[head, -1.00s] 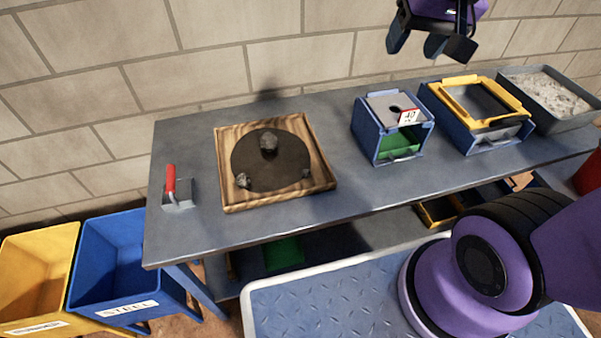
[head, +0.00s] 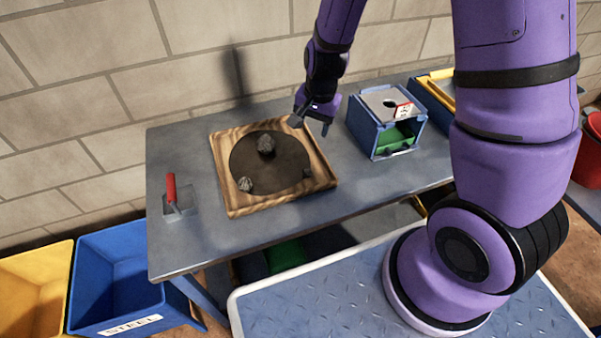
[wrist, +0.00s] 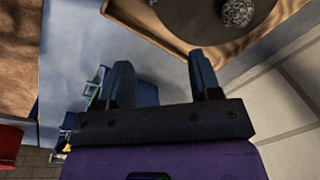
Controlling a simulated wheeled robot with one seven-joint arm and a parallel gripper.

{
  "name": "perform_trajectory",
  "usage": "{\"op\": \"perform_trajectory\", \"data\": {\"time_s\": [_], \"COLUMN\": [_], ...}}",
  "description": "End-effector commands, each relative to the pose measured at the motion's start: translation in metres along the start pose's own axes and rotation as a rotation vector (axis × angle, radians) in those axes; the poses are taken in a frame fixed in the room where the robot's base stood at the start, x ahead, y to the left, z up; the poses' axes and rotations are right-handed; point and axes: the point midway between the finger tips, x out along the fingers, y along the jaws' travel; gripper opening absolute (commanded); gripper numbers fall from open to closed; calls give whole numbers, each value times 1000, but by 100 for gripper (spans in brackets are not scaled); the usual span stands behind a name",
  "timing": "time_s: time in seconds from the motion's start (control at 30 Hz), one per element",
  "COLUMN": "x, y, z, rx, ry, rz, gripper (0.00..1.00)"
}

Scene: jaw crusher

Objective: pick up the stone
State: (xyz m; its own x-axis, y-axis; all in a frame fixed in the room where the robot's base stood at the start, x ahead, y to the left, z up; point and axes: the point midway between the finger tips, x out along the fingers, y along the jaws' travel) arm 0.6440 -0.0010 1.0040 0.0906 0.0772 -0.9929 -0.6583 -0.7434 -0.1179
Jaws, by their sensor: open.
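Three grey stones lie on a dark round patch in a wooden tray (head: 228,203). The largest, dark grey stone (head: 266,144) is near the middle back. A smaller, lighter stone (head: 245,184) is at the front left, and a small dark stone (head: 307,173) is at the right. My gripper (head: 311,125) is open and empty above the bench, by the tray's back right corner. In the wrist view a grey stone (wrist: 237,12) shows at the top edge, beyond the open fingers (wrist: 162,68).
A blue box (head: 372,132) with a grey top stands right of the tray. A red-handled trowel (head: 172,190) lies at the left. Yellow and blue bins (head: 118,270) stand left of the bench. A brick wall (head: 110,80) rises behind it.

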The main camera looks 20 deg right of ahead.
Motion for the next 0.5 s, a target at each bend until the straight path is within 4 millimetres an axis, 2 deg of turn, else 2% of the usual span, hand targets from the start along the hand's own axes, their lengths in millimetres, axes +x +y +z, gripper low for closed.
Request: {"op": "perform_trajectory", "data": {"time_s": [0.03, 0.2, 0.5], "x": [16, 49, 76], "y": [2, 6, 10], "z": [1, 3, 3], "rx": [23, 81, 105], "ry": [-8, -10, -8], "rz": [19, 50, 62], "gripper": [58, 58, 58]}}
